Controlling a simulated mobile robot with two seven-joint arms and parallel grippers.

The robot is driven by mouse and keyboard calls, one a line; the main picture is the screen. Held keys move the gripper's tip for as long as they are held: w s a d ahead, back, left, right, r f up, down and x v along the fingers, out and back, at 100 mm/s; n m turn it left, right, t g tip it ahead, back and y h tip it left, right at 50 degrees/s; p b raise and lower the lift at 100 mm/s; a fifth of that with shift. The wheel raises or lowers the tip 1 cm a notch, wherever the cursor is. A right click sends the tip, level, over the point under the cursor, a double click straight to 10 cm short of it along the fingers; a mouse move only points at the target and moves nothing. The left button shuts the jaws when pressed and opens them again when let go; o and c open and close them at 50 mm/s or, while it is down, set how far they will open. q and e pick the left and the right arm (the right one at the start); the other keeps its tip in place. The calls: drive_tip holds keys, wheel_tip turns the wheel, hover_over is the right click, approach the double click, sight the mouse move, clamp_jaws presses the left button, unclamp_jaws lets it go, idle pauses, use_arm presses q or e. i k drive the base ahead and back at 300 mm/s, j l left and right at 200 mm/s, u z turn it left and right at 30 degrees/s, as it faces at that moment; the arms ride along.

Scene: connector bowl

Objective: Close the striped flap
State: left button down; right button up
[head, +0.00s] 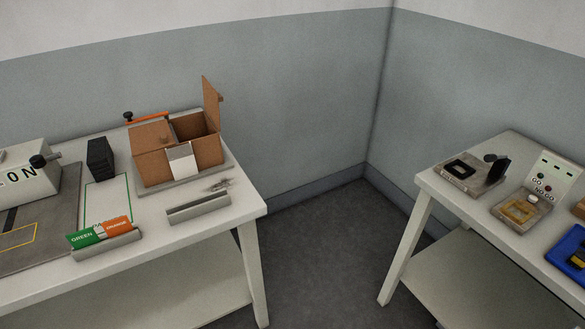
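A brown cardboard box (150,171) sits on a grey base plate on the left table. One brown flap (211,104) stands upright at its right end. A brown panel (152,137) lies over its left part, and the right part of the box is open, with its dark inside showing. A white piece (180,159) shows at the middle of the front. I cannot make out stripes on any flap from here. Neither of my grippers is in view.
An orange bar with a black knob (147,118) is behind the box. A black block (101,158), a grey rail (198,208) and a green-and-orange piece (100,231) share the left table (170,257). Bare floor (320,240) separates it from the right table (460,205), which holds several fixtures.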

sight(212, 99)
drive_tip(key=u, duration=0.45)
drive_tip(key=i+l+u, duration=0.1)
drive_tip(key=l+u, duration=0.2)
drive_tip(key=i+l+u, duration=0.1)
drive_tip(key=l+u, duration=0.5)
drive_tip(key=i+l+u, duration=0.1)
drive_tip(key=l, duration=0.45)
drive_tip(key=l+u, duration=0.1)
drive_tip(key=l, duration=0.45)
drive_tip(key=i+l+z, duration=0.3)
drive_tip(key=z, duration=0.15)
drive_tip(key=i+z, duration=0.3)
drive_tip(key=z, duration=0.2)
